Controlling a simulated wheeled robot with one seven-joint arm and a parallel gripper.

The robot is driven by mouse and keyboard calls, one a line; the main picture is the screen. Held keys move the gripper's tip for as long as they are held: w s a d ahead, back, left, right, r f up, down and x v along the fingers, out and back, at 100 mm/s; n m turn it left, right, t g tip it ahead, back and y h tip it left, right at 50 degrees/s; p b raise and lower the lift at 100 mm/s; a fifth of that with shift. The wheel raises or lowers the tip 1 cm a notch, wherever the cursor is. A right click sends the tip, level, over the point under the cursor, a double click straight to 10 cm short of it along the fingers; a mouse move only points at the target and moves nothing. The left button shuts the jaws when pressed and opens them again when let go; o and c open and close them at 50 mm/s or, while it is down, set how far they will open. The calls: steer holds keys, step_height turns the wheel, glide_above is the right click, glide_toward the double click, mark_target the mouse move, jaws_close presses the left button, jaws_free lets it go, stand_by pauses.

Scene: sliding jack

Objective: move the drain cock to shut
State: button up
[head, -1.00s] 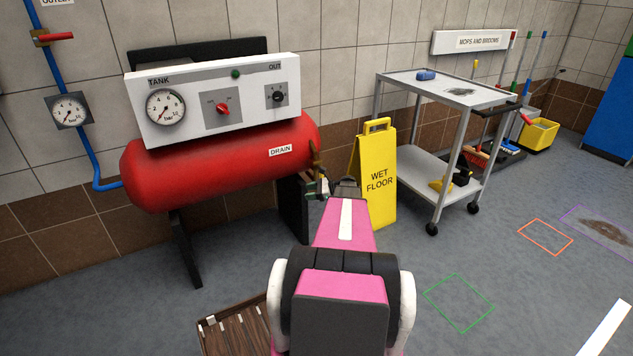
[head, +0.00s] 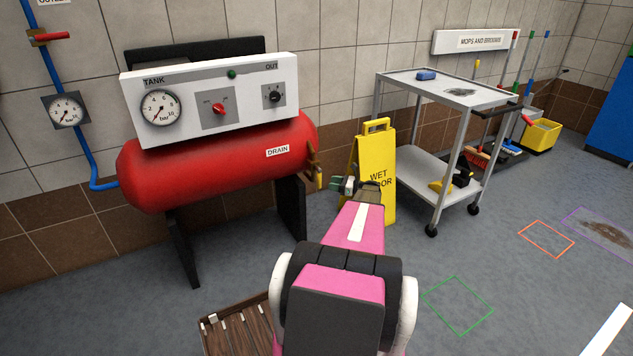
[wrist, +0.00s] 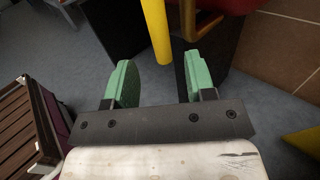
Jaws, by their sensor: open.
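The drain cock (head: 313,158) is a brass fitting at the right end of the red tank, beside the DRAIN label (head: 278,152). Its yellow lever (head: 319,181) hangs down. In the wrist view the lever (wrist: 156,30) comes down from the top, its lower end showing between the two green fingertips, and the brass part (wrist: 206,24) is to its right. My gripper (head: 346,186) is open and empty. In the head view it is just right of the lever, with a small gap. Whether the lever end is between the fingers in depth, I cannot tell.
A yellow wet floor sign (head: 376,150) stands close behind my gripper. A grey trolley (head: 448,92) is to its right. The tank's black leg (head: 291,208) is below the cock. A wooden slatted crate (head: 236,326) sits on the floor at front left.

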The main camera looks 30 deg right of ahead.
mark_target(318, 177)
steer(key=x, duration=0.9)
steer(key=shift+w+a, duration=0.1)
jaws_close()
